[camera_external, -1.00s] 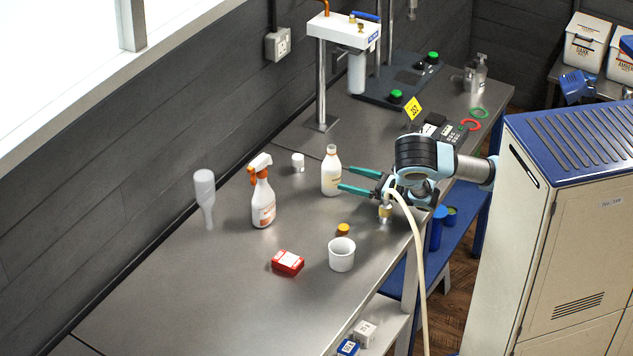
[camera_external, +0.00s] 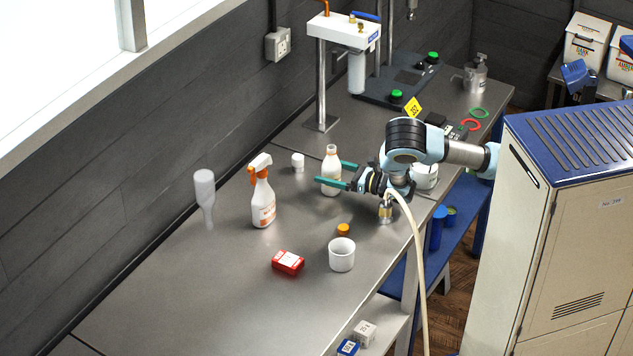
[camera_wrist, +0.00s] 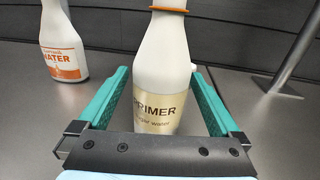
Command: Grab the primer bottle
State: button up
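The primer bottle (camera_external: 331,170) is white with a tan label and stands upright on the steel bench. In the wrist view the bottle (camera_wrist: 160,75) shows its label reading PRIMER and an orange-brown ring at its neck. My gripper (camera_external: 337,173) is open, with its teal fingers on either side of the bottle. In the wrist view my gripper (camera_wrist: 162,98) has a visible gap between each finger and the bottle. Part of the bottle's lower body is hidden behind the near finger in the external view.
A spray bottle (camera_external: 262,198) stands left of the primer bottle, with a small white jar (camera_external: 298,162) behind. A steel post (camera_external: 321,85) stands at the back.

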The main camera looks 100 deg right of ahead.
jog(key=c, duration=1.5)
jog(key=shift+c, duration=0.2)
jog(key=shift+r, duration=0.15)
